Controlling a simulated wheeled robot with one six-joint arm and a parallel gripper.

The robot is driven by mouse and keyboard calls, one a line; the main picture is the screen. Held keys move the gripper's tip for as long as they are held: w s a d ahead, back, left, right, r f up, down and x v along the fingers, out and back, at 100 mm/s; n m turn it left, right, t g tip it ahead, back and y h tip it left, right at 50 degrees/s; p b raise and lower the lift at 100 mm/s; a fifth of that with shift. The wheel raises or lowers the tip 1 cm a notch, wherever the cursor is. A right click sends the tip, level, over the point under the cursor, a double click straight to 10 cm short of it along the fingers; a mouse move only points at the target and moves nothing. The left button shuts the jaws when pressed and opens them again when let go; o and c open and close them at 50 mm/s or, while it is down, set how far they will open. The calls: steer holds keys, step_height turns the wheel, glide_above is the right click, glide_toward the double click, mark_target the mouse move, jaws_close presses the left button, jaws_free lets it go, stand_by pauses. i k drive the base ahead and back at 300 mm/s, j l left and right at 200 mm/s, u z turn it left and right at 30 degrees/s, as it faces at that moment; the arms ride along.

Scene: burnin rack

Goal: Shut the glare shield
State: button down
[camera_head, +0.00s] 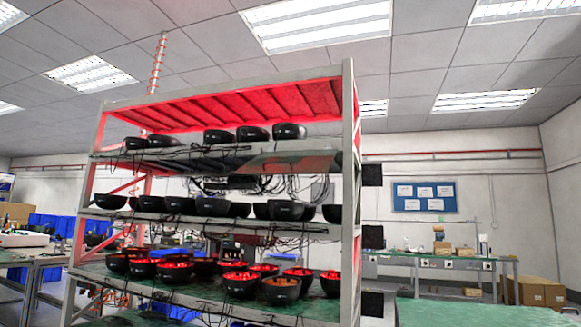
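A metal burn-in rack (348,200) with several shelves stands left of centre, its top underside lit red. No part in this view can be told for certain as the glare shield. A flat grey panel with a reddish tint (292,161) shows at the second level, right of centre; I cannot tell whether it is the shield or part of the shelf. My gripper is not in view, so its distance from the rack cannot be seen.
Black bowl-shaped units (280,290) fill the shelves, some glowing red, with loose cables hanging among them. Black boxes (372,175) stick out at the rack's right side. A green surface (480,312) lies at lower right. A workbench (440,260) and cardboard boxes (540,291) stand behind.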

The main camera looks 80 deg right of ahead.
mark_target(305, 162)
steer(key=z, duration=2.3)
